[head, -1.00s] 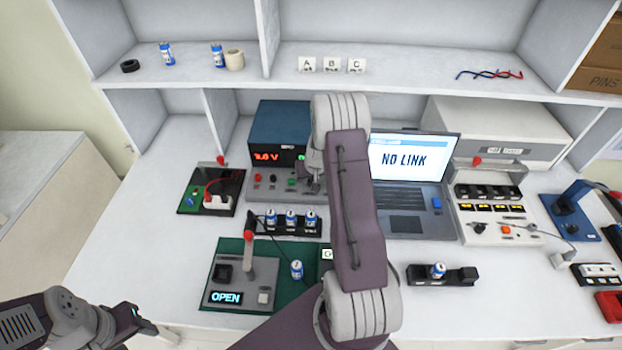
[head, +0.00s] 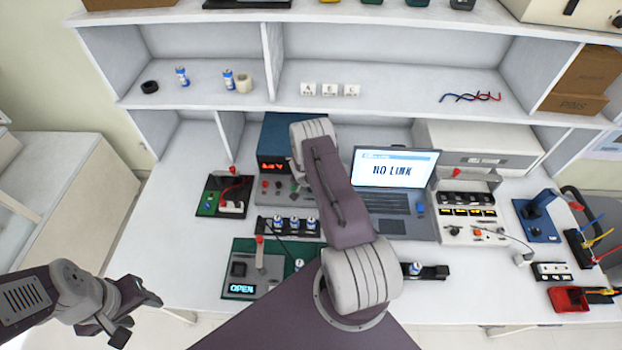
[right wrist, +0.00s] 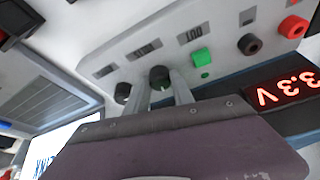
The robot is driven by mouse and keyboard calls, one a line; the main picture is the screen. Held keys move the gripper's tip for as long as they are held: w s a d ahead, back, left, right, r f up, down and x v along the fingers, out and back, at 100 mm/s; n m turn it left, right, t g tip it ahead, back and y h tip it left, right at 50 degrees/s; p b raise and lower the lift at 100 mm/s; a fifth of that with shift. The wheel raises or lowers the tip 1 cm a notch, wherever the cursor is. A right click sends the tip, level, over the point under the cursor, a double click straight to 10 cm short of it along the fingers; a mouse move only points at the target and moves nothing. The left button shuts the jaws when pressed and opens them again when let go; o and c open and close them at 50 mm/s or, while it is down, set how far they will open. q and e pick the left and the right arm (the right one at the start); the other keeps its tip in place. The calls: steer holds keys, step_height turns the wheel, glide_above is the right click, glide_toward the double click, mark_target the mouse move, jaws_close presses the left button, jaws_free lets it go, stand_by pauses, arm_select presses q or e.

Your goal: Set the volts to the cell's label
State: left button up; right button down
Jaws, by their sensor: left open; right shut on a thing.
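The blue power supply (head: 278,140) stands at the back of the bench, left of the laptop, its red display partly blurred. In the right wrist view its display (right wrist: 285,90) reads 3.3 V, upside down. My right gripper (right wrist: 164,88) is shut on a black knob (right wrist: 160,76), beside a second black knob (right wrist: 122,93). Blue-and-white cells stand in a black holder (head: 268,226); one cell (head: 299,264) is on the green board. Their labels are too small to read. My left gripper (head: 140,316) is open and empty at lower left.
The laptop (head: 395,170) shows NO LINK. A grey fixture (head: 262,275) on the green board shows OPEN. Another cell (head: 416,268) sits in a black cradle at right. A white tester (head: 470,235) and blue stand (head: 537,222) are farther right. The bench's left front is clear.

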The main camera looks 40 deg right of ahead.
steer(key=shift+w+f+m+g+h+b, duration=0.15)
steer(key=shift+m+g+h+b, duration=0.25)
steer(key=shift+m, duration=0.6)
steer(key=m+b, duration=0.2)
steer(key=shift+a+m+g, duration=0.1)
steer(key=shift+m+g, duration=0.2)
steer(key=shift+g, duration=0.1)
steer(key=m+g+b, duration=0.1)
steer(key=m+b, duration=0.2)
steer(key=b, duration=0.1)
steer(key=shift+w+f+m, duration=0.1)
steer(key=shift+w+m, duration=0.05)
steer(key=shift+m, duration=0.25)
steer(key=shift+w+m+g+b, duration=0.1)
steer(key=shift+m+g+b, duration=0.5)
steer(key=shift+m+b, duration=0.45)
steer(key=shift+r+m+g+b, duration=0.25)
steer(key=shift+m+g+b, duration=0.15)
steer(key=shift+m, duration=0.65)
steer(key=shift+r, duration=0.1)
steer(key=c, duration=1.1)
jaws_free()
